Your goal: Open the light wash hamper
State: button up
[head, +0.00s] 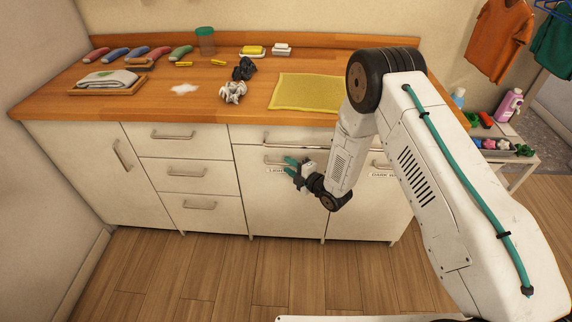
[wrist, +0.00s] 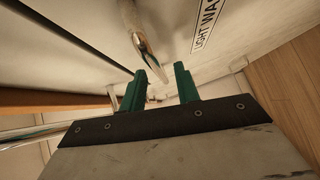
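The light wash hamper (head: 280,212) is a white front panel under the counter, and it looks shut. Its label (wrist: 207,22) reads "LIGHT WAS" in the wrist view, partly cut off. Its metal bar handle (head: 274,160) is near the panel's top and partly hidden by my gripper in the head view. My gripper (head: 288,164) is at the handle, its green fingers open with a clear gap. In the wrist view the handle (wrist: 140,38) runs down toward the gap between the fingertips (wrist: 159,69). I cannot tell whether they touch it.
A dark wash hamper (head: 368,212) stands to the right, partly behind my arm. Drawers (head: 190,175) and a cupboard door are to the left. The wooden counter (head: 150,110) holds cloths, soap and a yellow mat (head: 305,93). The floor (head: 190,270) in front is clear.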

jog(key=shift+x, duration=1.25)
